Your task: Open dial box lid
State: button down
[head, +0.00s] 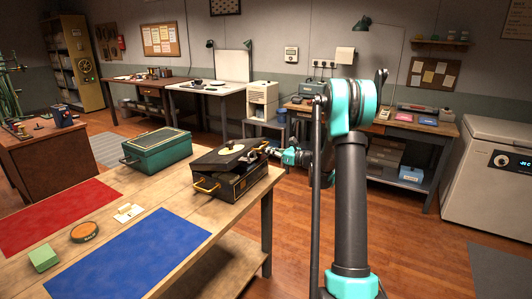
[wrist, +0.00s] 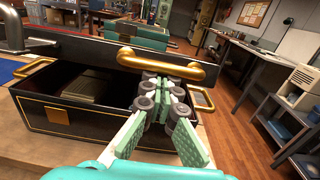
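The black dial box (head: 228,187) stands on the wooden table, with gold trim and gold side handles. In the wrist view the box (wrist: 62,118) shows a dark gap under the raised lid (wrist: 80,48), with a pale stack (wrist: 98,87) inside. A gold bar handle (wrist: 160,66) is on the lid's near edge. My gripper (wrist: 163,82) is at the box's open front, fingertips close together just below the handle. Contact with the lid is unclear.
A green box (head: 157,152) stands beside the dial box on the table. Blue (head: 135,255) and red (head: 60,215) mats, a green block (head: 43,258) and a round orange-rimmed item (head: 84,232) lie nearer. Floor right of the table is open.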

jog(key=shift+w+a+r, duration=0.1)
jog(key=shift+a+r, duration=0.1)
jog(key=shift+r, duration=0.85)
jog(key=shift+w+a+r, duration=0.15)
jog(key=shift+a+r, duration=0.05)
jog(key=shift+r, duration=0.35)
jog(key=shift+w+a+r, duration=0.1)
jog(key=shift+a+r, duration=0.05)
jog(key=shift+r, duration=0.4)
jog(key=shift+r, duration=0.1)
jog(key=shift+w+a+r, duration=0.2)
jog(key=shift+a+r, duration=0.05)
jog(key=shift+r, duration=0.3)
jog(key=shift+w+a+r, duration=0.15)
jog(key=shift+a+r, duration=0.1)
jog(key=shift+r, duration=0.3)
